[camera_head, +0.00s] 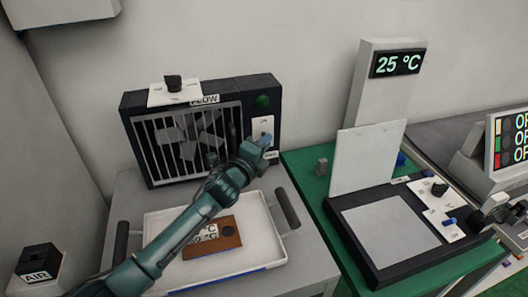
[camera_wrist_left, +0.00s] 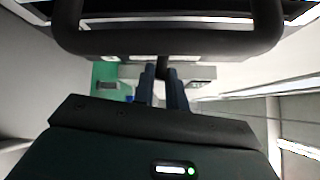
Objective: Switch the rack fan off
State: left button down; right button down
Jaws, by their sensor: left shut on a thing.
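The rack fan (camera_head: 190,140) is a black box with a barred grille, standing at the back left in the head view. Below the light is a white switch plate (camera_head: 262,124) with small lettering, which I cannot fully read. My left gripper (camera_head: 266,142) is at the lower part of this plate. In the left wrist view its two blue fingers (camera_wrist_left: 162,88) are close together on a small dark piece, apparently the fan's switch lever (camera_wrist_left: 161,68). The lever's position is mostly hidden by the gripper in the head view.
A white tray (camera_head: 163,228) with dark handles and a brown block (camera_head: 222,236) lies below my left arm. A green table (camera_head: 306,172) at right holds a black device (camera_head: 362,262) with knobs. A 25 °C display (camera_head: 397,63) stands behind.

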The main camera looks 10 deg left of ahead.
pick_arm(q)
jog(key=shift+f+m+t+b, duration=0.4)
jog(key=shift+m+b, duration=0.1)
jog(key=shift+b, duration=0.7)
pick_arm(e)
jog(key=shift+w+a+f+y, duration=0.15)
jog(key=shift+a+f+y, duration=0.15)
jog(key=shift+a+f, duration=0.3)
pick_arm(q)
jog(key=shift+r, duration=0.1)
pick_arm(e)
jog(key=shift+r, duration=0.1)
pick_arm(q)
jog(key=c, duration=1.4)
grip_release()
jog(key=shift+c, duration=0.2)
